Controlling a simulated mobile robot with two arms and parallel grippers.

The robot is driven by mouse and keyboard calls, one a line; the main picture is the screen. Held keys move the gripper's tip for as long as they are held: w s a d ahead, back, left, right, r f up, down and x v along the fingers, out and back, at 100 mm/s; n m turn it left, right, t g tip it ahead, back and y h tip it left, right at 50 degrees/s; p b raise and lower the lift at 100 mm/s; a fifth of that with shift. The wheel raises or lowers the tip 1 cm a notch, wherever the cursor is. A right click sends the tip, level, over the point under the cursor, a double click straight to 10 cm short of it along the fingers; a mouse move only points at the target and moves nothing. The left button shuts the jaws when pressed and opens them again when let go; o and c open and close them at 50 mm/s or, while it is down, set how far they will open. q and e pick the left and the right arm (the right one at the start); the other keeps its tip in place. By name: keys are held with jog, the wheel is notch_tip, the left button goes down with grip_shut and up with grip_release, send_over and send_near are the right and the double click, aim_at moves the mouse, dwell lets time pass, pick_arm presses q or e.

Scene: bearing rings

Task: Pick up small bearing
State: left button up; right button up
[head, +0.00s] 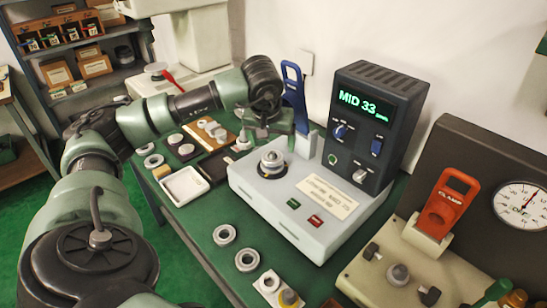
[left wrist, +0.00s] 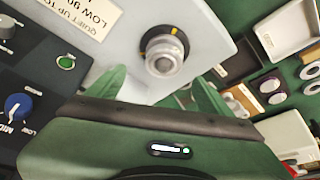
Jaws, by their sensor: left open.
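A small bearing ring (head: 272,159) appears to sit on the dark-based spindle of the grey test machine (head: 258,192). In the left wrist view the metal ring and spindle (left wrist: 164,58) lie just beyond my fingertips. I cannot tell ring from spindle clearly. My left gripper (head: 272,130) is above and behind the spindle in the head view, empty, with its jaws apart. In the left wrist view its two green fingers (left wrist: 158,78) stand to either side of the spindle's near edge, apart from it. Other rings (head: 224,235) (head: 247,260) lie on the green table. My right gripper is not visible.
A dark control box (head: 375,125) reading "MID 33" stands behind the machine. A white tray (head: 185,186) and small parts lie left of it. A clamp fixture with an orange lever (head: 446,203) and a dial gauge (head: 521,205) is at the right.

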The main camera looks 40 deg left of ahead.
aim_at(272, 154)
pick_arm(q)
jog(key=x, duration=0.1)
jog(key=p+x, duration=0.1)
jog(key=x, duration=0.1)
jog(key=s+x, duration=0.1)
jog(key=shift+w+a+f, duration=0.15)
jog(key=shift+a+f, duration=0.15)
jog(key=shift+f, duration=0.1)
jog(key=shift+w+f, duration=0.2)
jog(key=shift+f, duration=0.2)
jog(key=c, duration=1.6)
jog(key=shift+r, duration=0.1)
jog(key=shift+c, duration=0.7)
jog(key=shift+r, duration=0.1)
